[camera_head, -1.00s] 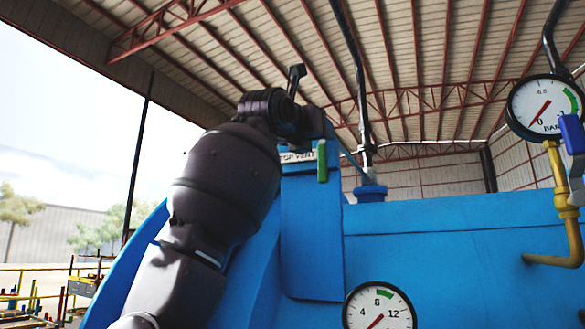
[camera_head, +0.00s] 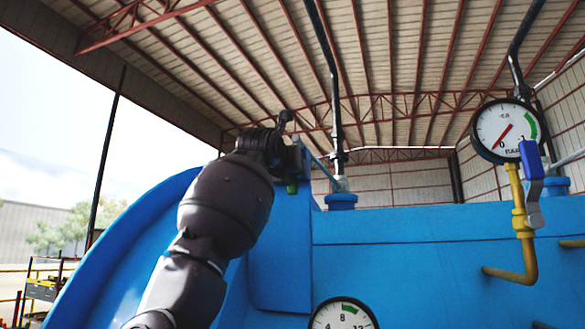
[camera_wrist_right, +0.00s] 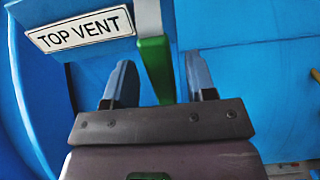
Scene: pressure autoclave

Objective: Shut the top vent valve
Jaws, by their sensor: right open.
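The top vent valve has a green handle (camera_wrist_right: 155,67), hanging down beside a white "TOP VENT" label (camera_wrist_right: 80,29) in the right wrist view. My right gripper (camera_wrist_right: 160,70) is open, with one blue-grey finger on each side of the handle in the picture. I cannot tell whether either finger touches it. In the head view my right arm reaches up to the valve, and its gripper (camera_head: 292,157) hides the label and most of the handle. Only the lower end of the green handle (camera_head: 292,187) shows there. My left gripper is not in view.
The blue autoclave body (camera_head: 420,260) fills the lower picture. A vertical pipe (camera_head: 336,110) rises just right of the valve. A vacuum gauge (camera_head: 505,131) and a blue-handled valve (camera_head: 531,160) stand at the right. Another gauge (camera_head: 343,316) is at the bottom.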

